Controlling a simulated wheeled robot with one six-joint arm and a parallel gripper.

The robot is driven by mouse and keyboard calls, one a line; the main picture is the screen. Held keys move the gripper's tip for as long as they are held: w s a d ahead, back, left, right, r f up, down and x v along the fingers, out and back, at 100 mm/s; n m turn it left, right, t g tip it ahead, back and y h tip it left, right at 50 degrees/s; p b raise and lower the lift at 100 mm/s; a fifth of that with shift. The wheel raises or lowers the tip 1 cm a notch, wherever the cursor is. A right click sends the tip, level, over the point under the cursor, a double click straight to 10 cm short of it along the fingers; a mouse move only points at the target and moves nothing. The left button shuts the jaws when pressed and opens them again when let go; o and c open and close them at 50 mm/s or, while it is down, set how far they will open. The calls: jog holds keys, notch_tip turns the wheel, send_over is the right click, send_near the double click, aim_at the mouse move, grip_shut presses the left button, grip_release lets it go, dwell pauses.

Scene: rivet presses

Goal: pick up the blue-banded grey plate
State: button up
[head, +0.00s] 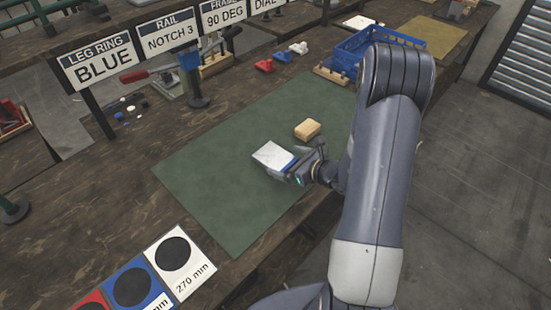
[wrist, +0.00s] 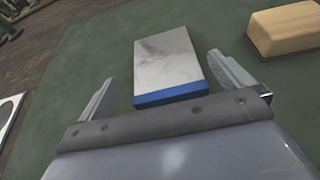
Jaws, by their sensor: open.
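The grey plate (wrist: 168,62) with a blue band along its near end lies flat on the green mat (head: 215,165). In the head view the plate (head: 270,154) is just beyond my gripper (head: 285,172), which partly covers its near end. In the wrist view my gripper (wrist: 172,88) is open, with one finger to the left of the plate and one to the right near its banded end. Gaps show between the fingers and the plate's sides. Whether the fingers are at the plate's height is hard to tell.
A wooden block (head: 308,129) lies on the mat close to the plate, to the right in the wrist view (wrist: 285,30). A blue crate (head: 383,47) stands at the back right. A lever press (head: 192,75) and signs stand at the back left. The left of the mat is clear.

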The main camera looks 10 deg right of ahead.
aim_at(277, 158)
jog(key=x, duration=0.2)
jog(key=p+x, duration=0.1)
jog(key=x, duration=0.1)
jog(key=shift+w+f, duration=0.35)
jog(key=shift+f, duration=0.05)
jog(key=shift+c, duration=0.2)
jog(key=c, duration=1.2)
jog(key=shift+c, duration=0.6)
jog(key=shift+r, duration=0.25)
